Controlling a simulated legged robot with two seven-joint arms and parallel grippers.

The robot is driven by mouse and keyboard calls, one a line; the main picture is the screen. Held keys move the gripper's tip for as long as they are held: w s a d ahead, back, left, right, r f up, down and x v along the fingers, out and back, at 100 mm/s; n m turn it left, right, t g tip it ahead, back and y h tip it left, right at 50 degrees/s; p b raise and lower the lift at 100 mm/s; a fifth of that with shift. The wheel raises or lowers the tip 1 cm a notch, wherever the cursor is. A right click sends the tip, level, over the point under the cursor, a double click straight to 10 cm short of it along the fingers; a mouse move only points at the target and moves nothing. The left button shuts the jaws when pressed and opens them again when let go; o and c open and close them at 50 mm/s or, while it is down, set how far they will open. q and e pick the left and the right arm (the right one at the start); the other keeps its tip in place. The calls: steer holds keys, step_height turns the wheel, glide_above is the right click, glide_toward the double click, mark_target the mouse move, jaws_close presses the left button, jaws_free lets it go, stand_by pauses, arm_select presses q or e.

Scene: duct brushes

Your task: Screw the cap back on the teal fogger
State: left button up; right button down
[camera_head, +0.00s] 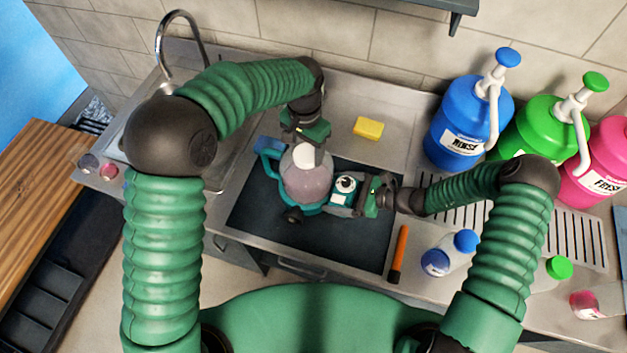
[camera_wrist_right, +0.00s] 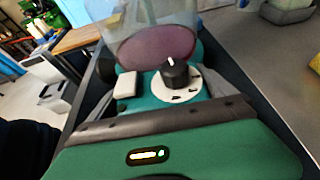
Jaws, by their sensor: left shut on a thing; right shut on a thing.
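The teal fogger (camera_head: 318,205) stands on the dark mat in the middle of the counter. Its clear tank (camera_head: 305,183) holds pinkish-purple liquid, which also shows in the right wrist view (camera_wrist_right: 158,47). The white cap (camera_head: 304,156) is at the top of the tank, and my left gripper (camera_head: 311,150) is shut on it from above. Whether the cap is seated on its thread cannot be told. My right gripper (camera_head: 358,198) is shut on the fogger's body at its right end, beside the black dial (camera_wrist_right: 178,76) and white switch (camera_wrist_right: 127,85).
A yellow sponge (camera_head: 368,128) lies behind the mat (camera_head: 262,225). Blue (camera_head: 460,130), green (camera_head: 535,125) and pink (camera_head: 600,165) pump jugs stand at the right. An orange stick (camera_head: 399,255) and a small blue-capped bottle (camera_head: 450,253) are at the front right. A sink with a tap (camera_head: 160,55) is at the left.

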arm_select(q)
steer(key=m, duration=0.7)
steer(key=shift+w+a, duration=0.1)
steer(key=shift+a, duration=0.05)
arm_select(e)
steer(key=shift+w+d, duration=0.2)
arm_select(q)
steer(key=m, duration=0.3)
steer(key=shift+m, duration=0.3)
arm_select(e)
steer(key=shift+r, duration=0.1)
arm_select(q)
steer(key=m, duration=0.8)
steer(key=o, duration=1.6)
steer(key=shift+c, duration=0.2)
steer(key=shift+r, duration=2.25)
